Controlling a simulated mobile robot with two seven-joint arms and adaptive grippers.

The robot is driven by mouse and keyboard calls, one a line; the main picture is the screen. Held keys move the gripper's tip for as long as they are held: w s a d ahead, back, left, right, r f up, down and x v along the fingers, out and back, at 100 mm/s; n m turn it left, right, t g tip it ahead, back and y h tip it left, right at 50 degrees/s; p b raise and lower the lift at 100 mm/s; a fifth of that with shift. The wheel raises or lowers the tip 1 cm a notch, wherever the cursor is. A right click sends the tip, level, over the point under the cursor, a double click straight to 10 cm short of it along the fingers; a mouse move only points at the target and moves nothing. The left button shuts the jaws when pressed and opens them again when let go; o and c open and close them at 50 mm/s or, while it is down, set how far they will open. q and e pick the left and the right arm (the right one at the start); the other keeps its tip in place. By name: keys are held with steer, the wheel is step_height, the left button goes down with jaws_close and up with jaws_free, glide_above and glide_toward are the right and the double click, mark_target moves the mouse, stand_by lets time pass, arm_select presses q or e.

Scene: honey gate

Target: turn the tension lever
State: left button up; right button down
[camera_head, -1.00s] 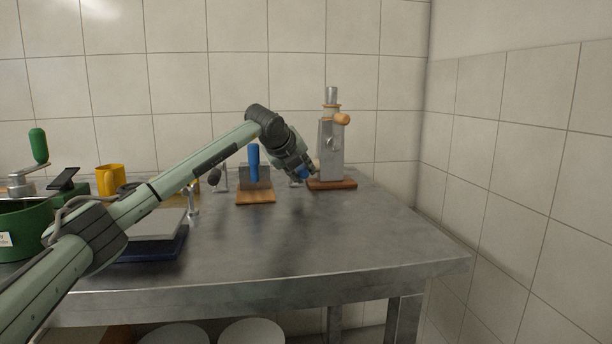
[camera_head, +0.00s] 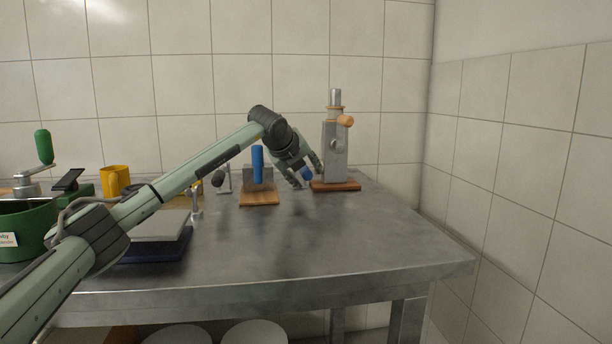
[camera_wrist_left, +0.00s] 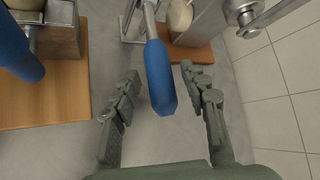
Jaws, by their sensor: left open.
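A lever with a blue grip (camera_wrist_left: 158,75) on a thin metal rod, which looks like the tension lever, lies between the fingers of my left gripper (camera_wrist_left: 160,72) in the left wrist view. The fingers are open, with a gap on both sides of the grip. In the head view, my left gripper (camera_head: 309,180) points down at the blue grip (camera_head: 306,174), just left of the upright metal device (camera_head: 335,150) on a wooden base (camera_head: 337,186). The gripper partly hides the lever's mount. My right gripper is not in view.
A larger blue handle (camera_head: 258,165) stands on a wooden board (camera_head: 259,198) to the left. A yellow mug (camera_head: 115,180), a scale-like plate (camera_head: 160,225) and a green pot (camera_head: 25,225) are further left. The front right of the metal table (camera_head: 320,245) is clear.

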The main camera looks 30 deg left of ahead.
arm_select(q)
steer(key=a+v, duration=0.1)
steer(key=v, duration=1)
steer(key=shift+s+d, duration=0.2)
steer(key=shift+d, duration=0.3)
